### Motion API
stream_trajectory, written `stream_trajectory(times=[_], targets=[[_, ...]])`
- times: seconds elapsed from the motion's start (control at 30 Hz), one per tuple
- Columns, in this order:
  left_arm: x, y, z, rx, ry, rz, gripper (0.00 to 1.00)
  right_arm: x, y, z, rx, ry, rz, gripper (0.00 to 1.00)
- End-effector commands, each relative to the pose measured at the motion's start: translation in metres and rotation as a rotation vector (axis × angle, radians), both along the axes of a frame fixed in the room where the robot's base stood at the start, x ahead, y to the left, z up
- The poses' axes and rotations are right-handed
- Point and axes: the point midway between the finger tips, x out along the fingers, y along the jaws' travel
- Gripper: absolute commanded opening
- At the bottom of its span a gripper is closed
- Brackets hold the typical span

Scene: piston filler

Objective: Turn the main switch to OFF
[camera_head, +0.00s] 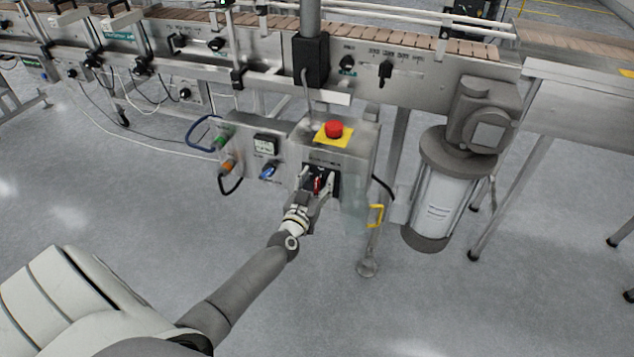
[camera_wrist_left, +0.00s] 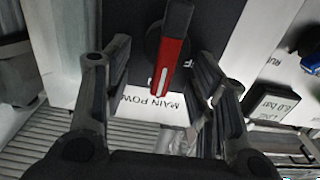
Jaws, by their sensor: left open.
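The main switch (camera_wrist_left: 170,60) is a red handle with a white line on a black round base, above a label (camera_wrist_left: 150,103) that reads upside down as main power in the left wrist view. In the head view the switch (camera_head: 317,184) shows small and red on the front of the grey control box. My left gripper (camera_head: 318,186) is at the box front. In the left wrist view its two fingers (camera_wrist_left: 165,85) stand apart, one on each side of the red handle, with visible gaps. My right gripper is out of view.
A red emergency button on a yellow plate (camera_head: 334,130) sits on top of the box. A blue knob (camera_head: 269,170) and a small display (camera_head: 266,144) are left of the switch.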

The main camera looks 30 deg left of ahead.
Motion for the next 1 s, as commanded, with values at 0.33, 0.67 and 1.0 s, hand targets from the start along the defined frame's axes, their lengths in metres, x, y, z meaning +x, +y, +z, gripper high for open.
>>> stream_trajectory(times=[0.33,0.67,1.0], targets=[[-0.0004,-0.0001,-0.0002,0.001,0.000,0.000,0.20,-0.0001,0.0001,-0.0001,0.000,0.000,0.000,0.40],[-0.0007,0.0003,-0.0004,-0.019,-0.003,0.000,0.08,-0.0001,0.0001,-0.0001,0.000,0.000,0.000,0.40],[-0.0019,0.0048,-0.0015,-0.194,-0.045,-0.001,0.08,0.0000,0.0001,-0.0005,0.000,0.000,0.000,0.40]])
